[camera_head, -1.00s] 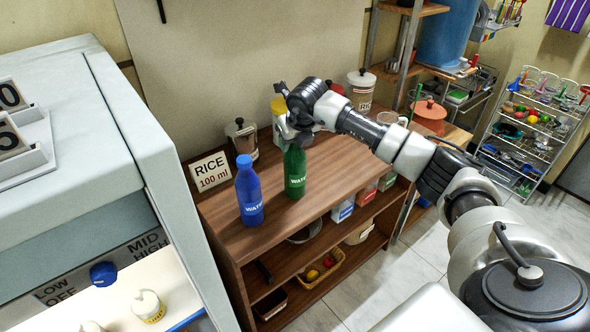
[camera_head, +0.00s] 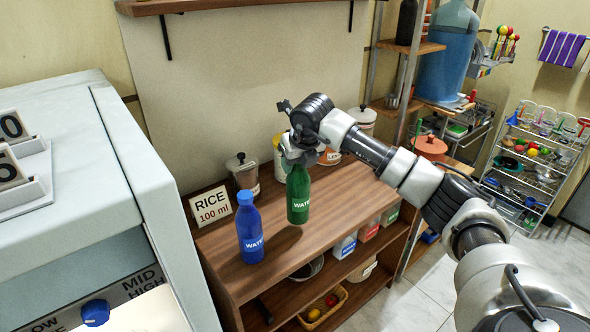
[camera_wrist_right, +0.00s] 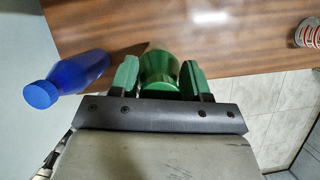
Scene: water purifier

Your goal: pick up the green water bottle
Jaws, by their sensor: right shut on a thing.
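My left gripper is not in view.
A blue water bottle (camera_head: 250,230) stands on the counter (camera_head: 330,205) to the left. A RICE sign (camera_head: 211,206), a lidded jar (camera_head: 243,173) and other containers stand behind. A large white machine (camera_head: 130,190) is at the left. The counter's front right is clear.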

